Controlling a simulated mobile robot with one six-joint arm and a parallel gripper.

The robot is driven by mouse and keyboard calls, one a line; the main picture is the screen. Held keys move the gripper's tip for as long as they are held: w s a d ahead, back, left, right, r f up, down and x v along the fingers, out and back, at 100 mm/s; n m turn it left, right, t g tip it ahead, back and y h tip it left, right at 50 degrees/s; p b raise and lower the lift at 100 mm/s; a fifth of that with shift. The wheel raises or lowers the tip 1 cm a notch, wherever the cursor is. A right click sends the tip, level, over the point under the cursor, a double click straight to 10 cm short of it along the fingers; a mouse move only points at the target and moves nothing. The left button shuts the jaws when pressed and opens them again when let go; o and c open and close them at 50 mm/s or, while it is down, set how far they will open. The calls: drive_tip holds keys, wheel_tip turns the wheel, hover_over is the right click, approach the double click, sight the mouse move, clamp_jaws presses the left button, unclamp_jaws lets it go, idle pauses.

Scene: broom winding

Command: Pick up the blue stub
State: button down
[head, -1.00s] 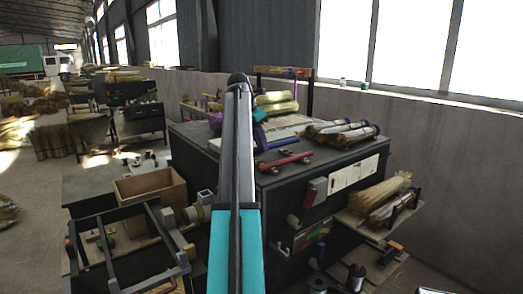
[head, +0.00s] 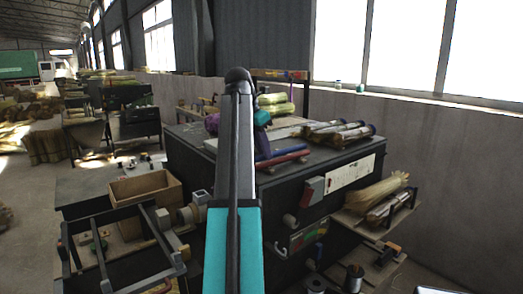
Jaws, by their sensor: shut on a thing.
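My arm rises through the middle of the head view and covers much of the dark workbench (head: 320,168). Behind it, a teal wrist part shows to its right, with my gripper (head: 262,133) just below, small and mostly hidden. My gripper is shut on the blue stub (head: 263,147), which shows as a narrow dark-blue piece beside the arm, tilted, above the bench top. Its lower end and the fingertips are hard to make out. A red bar (head: 284,157) lies on the bench top just right of it.
Bundles of broom straw (head: 338,132) lie at the bench's back right. A purple item (head: 212,123) shows left of my arm. A wooden box (head: 146,188) and a dark metal frame (head: 118,240) stand at the left. A straw bundle (head: 375,195) rests on a right-hand shelf.

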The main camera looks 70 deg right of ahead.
drive_tip(key=shift+s+a+r, duration=0.1)
drive_tip(key=shift+s+a, duration=0.3)
drive_tip(key=shift+a, duration=0.25)
drive_tip(key=shift+s+a+r, duration=0.1)
drive_tip(key=shift+s+a, duration=0.3)
drive_tip(key=shift+a, duration=0.2)
